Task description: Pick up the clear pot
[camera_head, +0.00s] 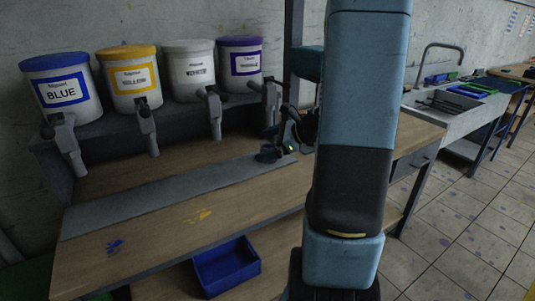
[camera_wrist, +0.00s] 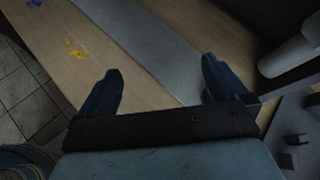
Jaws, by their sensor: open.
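I cannot make out a clear pot in either view. My gripper (camera_wrist: 160,78) is open, with its two dark blue fingers spread wide above the wooden bench (camera_wrist: 80,35) and its grey strip (camera_wrist: 165,45). Nothing shows between the fingers. In the head view my gripper (camera_head: 275,142) is small and partly hidden behind my arm, near the bench's back, close to the purple-lidded dispenser (camera_head: 240,62).
Blue (camera_head: 62,85), yellow (camera_head: 131,78) and white (camera_head: 189,70) dispensers stand on a raised shelf, nozzles hanging forward. A blue bin (camera_head: 226,268) sits below the bench front. Blue and yellow paint marks the bench. A sink counter (camera_head: 440,108) stands at right.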

